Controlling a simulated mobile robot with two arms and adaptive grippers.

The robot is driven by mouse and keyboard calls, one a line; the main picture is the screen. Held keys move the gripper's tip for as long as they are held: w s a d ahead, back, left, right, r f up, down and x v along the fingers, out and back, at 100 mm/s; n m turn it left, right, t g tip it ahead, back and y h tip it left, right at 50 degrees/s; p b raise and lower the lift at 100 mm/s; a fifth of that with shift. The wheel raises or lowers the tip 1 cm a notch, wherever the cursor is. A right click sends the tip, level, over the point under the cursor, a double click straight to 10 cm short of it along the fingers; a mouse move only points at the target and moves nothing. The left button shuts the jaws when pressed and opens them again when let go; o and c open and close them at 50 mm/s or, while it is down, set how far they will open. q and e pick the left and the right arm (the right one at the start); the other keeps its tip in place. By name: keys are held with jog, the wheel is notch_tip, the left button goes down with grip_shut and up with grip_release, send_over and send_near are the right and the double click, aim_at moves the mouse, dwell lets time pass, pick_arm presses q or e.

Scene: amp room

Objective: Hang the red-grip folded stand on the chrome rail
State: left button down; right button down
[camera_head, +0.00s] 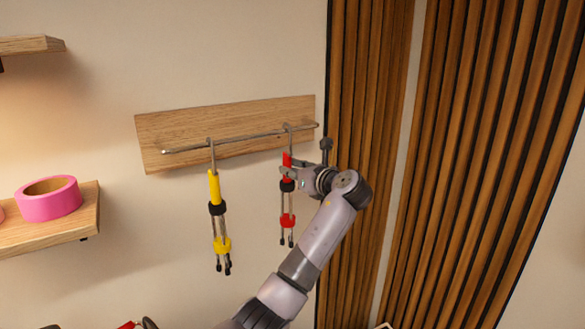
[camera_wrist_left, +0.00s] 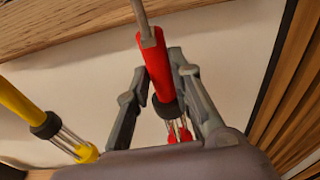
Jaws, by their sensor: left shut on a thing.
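The red-grip folded stand (camera_head: 288,222) hangs upright below the right part of the chrome rail (camera_head: 245,137). Its thin metal top reaches the rail and looks hooked over it; the exact contact is too small to tell. My left gripper (camera_head: 287,174) is shut on the stand at its red grip. In the left wrist view, the fingers of the left gripper (camera_wrist_left: 158,70) are on both sides of the red grip (camera_wrist_left: 156,62), whose metal stem runs up out of the frame. The stand's folded legs point down. My right gripper is not in view.
A yellow-grip folded stand (camera_head: 214,187) hangs on the rail to the left, with clear space between the two. The rail is fixed to a wooden board (camera_head: 180,125). Wooden slats (camera_head: 365,120) rise close on the right. A shelf (camera_head: 85,222) at left holds pink tape (camera_head: 50,203).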

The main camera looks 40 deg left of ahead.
pick_arm(q)
jog(key=c, duration=1.4)
grip_release()
jog(key=shift+s, duration=0.1)
jog(key=shift+o, duration=0.3)
jog(key=v, duration=1.2)
